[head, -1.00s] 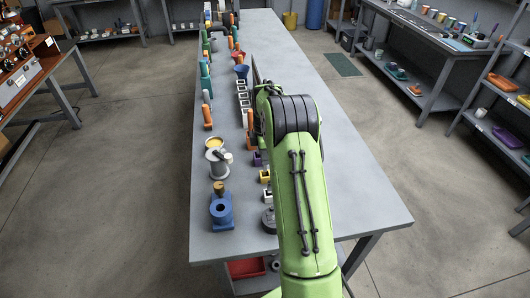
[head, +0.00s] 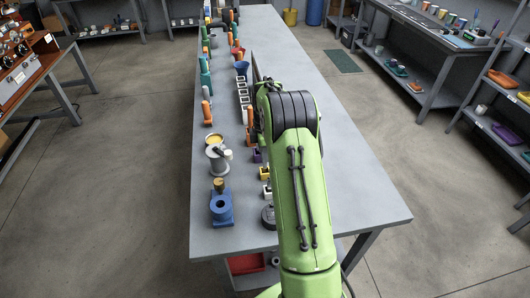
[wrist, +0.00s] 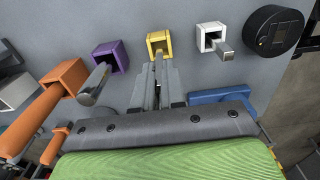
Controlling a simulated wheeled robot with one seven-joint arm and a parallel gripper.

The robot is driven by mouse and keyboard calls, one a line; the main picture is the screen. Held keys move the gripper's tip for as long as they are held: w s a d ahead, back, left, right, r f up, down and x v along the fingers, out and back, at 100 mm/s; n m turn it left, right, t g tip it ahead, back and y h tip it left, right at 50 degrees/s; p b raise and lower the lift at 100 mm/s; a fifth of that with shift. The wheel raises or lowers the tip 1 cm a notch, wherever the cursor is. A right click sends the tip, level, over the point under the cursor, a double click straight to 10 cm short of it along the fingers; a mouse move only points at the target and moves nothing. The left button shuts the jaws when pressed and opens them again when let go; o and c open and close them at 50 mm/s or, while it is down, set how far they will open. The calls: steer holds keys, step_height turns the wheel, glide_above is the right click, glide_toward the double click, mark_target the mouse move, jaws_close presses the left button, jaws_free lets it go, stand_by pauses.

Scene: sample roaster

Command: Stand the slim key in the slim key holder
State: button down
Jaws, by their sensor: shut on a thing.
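My gripper (wrist: 161,78) points at a small yellow square holder (wrist: 160,43) in the wrist view. It is shut on a thin grey piece, seemingly the slim key (wrist: 158,67), whose end reaches the holder's opening. I cannot tell how far it is inside. The yellow holder also shows in the head view (head: 264,172), left of my arm. My gripper and the key are hidden behind my arm there. No label is legible, so I take the yellow holder for the slim key holder.
A purple holder (wrist: 110,56) with a grey rod stands left of the yellow one, a white holder (wrist: 211,37) with a grey rod right. Further are an orange holder (wrist: 65,78) and a round black object (wrist: 273,30). The grey table (head: 350,190) is clear at right.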

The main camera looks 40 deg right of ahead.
mark_target(265, 168)
stand_by(0.4)
steer(key=shift+f+b, duration=1.15)
steer(key=shift+f, duration=0.9)
steer(key=c, duration=1.1)
jaws_free()
step_height(265, 168, up, 16)
steer(key=p, duration=0.4)
steer(key=shift+f, duration=0.1)
